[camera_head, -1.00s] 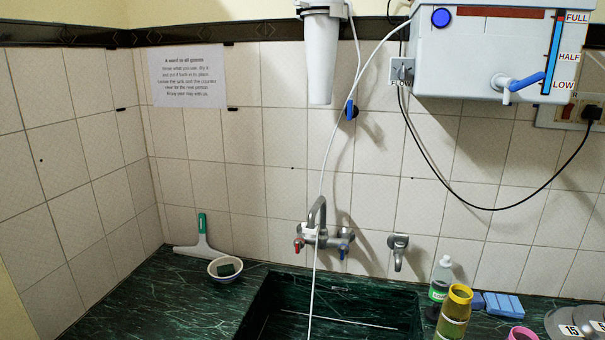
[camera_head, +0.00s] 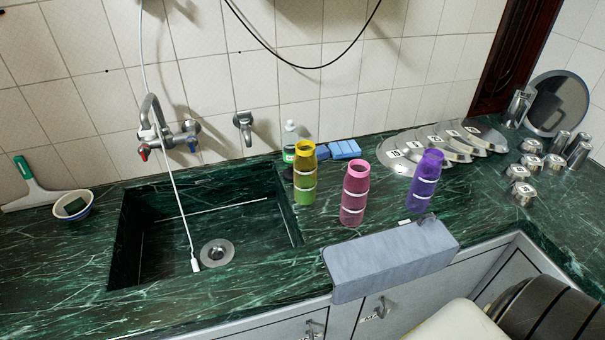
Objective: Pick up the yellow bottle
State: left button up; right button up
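The yellow bottle (camera_head: 304,172) stands upright on the green marble counter, just right of the sink. It is yellow at the top and greener below, with pale bands. A pink bottle (camera_head: 354,193) stands to its right and nearer the front. A purple bottle (camera_head: 425,180) stands further right. Neither of my grippers is in view.
The sink (camera_head: 215,235) is left of the yellow bottle. A clear bottle with a green label (camera_head: 290,140) stands close behind it, and blue sponges (camera_head: 345,149) lie behind right. A grey cloth (camera_head: 390,262) hangs over the front edge. Steel plates (camera_head: 470,142) and cups (camera_head: 525,192) are at right.

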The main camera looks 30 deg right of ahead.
aim_at(305, 160)
jog(key=j+z, duration=0.1)
jog(key=z, duration=0.3)
jog(key=i+j+z, duration=0.1)
jog(key=z, duration=0.3)
